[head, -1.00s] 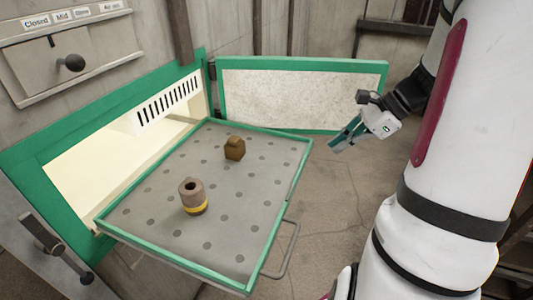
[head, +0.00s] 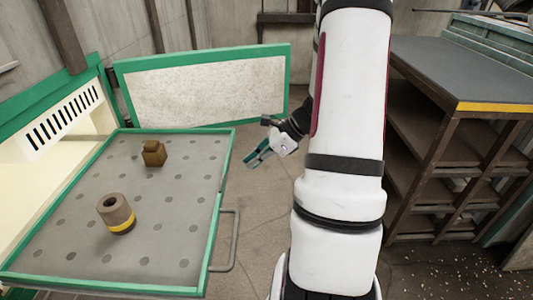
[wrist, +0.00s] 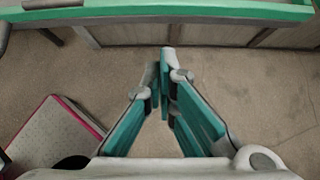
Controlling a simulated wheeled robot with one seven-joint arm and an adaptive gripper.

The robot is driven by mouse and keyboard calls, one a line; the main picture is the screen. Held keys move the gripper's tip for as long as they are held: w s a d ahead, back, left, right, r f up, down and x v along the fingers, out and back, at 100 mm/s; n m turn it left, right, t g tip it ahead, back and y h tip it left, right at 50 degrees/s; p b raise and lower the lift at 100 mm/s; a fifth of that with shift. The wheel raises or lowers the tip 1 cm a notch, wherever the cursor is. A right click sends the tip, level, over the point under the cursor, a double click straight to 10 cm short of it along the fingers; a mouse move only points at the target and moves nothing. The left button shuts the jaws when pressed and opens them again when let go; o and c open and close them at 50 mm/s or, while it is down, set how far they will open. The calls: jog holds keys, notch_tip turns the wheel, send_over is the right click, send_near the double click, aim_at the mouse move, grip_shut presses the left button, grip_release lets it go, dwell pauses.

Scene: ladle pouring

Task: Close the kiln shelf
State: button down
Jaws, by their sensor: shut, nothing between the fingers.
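The kiln shelf (head: 72,222) is a grey perforated tray with a green rim, pulled out of the kiln opening (head: 40,185) at the left of the head view. Its metal handle (head: 235,240) sticks out from its right edge. A brown block (head: 154,153) and a brown cylinder with a yellow band (head: 115,212) stand on the shelf. My gripper (head: 252,160) is shut and empty, to the right of the shelf and apart from it and the handle. In the wrist view its fingertips (wrist: 166,62) meet above bare floor.
The green-framed kiln door (head: 205,90) stands open behind the shelf. A workbench with lower shelves (head: 450,85) is at the right. Clear concrete floor (head: 255,205) lies between the shelf and my arm.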

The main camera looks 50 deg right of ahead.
jog(key=shift+w+a+r, duration=0.15)
jog(key=shift+w+a, duration=0.9)
jog(key=shift+w, duration=0.25)
